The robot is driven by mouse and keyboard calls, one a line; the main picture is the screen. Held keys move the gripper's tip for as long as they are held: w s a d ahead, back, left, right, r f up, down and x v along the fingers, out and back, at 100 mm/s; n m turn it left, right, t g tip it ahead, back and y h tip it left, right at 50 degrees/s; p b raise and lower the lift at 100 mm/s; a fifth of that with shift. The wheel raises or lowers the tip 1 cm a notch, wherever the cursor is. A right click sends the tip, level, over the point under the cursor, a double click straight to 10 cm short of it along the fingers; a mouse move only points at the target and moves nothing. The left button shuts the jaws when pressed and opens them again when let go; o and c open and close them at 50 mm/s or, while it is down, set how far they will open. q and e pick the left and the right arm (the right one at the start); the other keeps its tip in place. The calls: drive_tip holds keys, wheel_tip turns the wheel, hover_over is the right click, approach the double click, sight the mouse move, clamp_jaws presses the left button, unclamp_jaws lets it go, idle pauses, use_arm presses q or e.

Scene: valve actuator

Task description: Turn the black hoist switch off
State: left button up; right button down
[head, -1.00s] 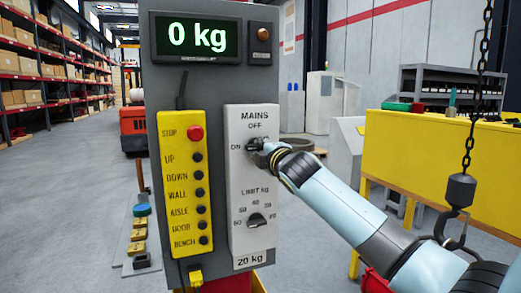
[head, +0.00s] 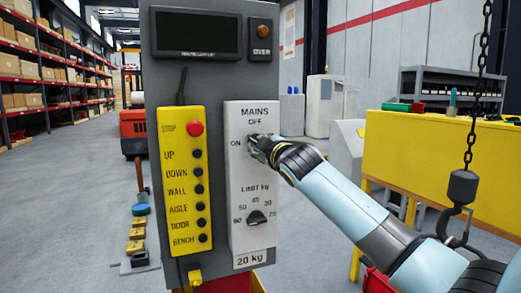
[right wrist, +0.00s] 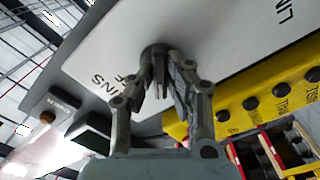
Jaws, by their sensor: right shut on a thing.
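The black hoist switch (right wrist: 156,54) is a dark round knob on the white MAINS panel (head: 237,190), below the word OFF. In the head view my right gripper (head: 258,144) covers most of the knob, so its pointing direction is hidden there. In the right wrist view my right gripper (right wrist: 162,85) has its fingers closed in around the knob, against the panel. The weight display (head: 197,33) at the top of the grey cabinet is dark and blank. My left gripper is in neither view.
A yellow pendant (head: 184,180) with a red STOP button hangs left of the panel. A limit knob (head: 257,218) sits below my gripper. A chain with a weight and hook (head: 462,188) hangs at right, near my arm. A yellow bench (head: 440,170) stands behind.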

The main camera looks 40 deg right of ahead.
drive_tip(key=m+b, duration=0.4)
drive_tip(key=m, duration=0.6)
drive_tip(key=shift+f+m, duration=0.15)
drive_tip(key=shift+m, duration=0.45)
drive_tip(key=c, duration=1.3)
unclamp_jaws()
drive_tip(key=v, duration=1.2)
